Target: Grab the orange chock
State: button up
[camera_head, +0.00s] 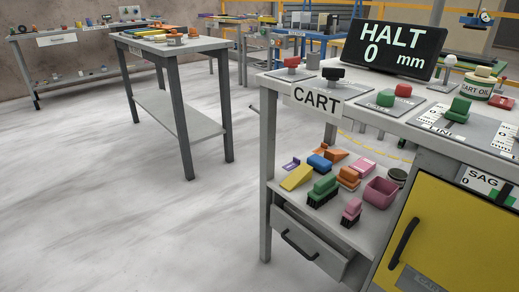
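An orange wedge-shaped piece (337,153), which looks like the orange chock, lies at the back of the lower shelf (374,231) under the bench marked CART. It is partly hidden behind a blue piece (320,162). A second orange piece (348,178), blockier in shape, sits nearer the front, between a green piece (323,188) and a pink box (362,165). Both are small in the picture, so their exact shapes are hard to tell. My gripper is not in view.
A yellow wedge (296,177), a pink bin (380,192) and a pink piece (351,212) crowd the shelf. The benchtop overhangs it; a front leg (267,185), drawer (310,245) and yellow door (450,240) flank it. Open floor (120,200) lies left.

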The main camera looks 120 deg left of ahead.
aim_at(334, 156)
jog(key=u, duration=4.65)
jog(key=i, duration=3.9)
jog(key=z, duration=2.4)
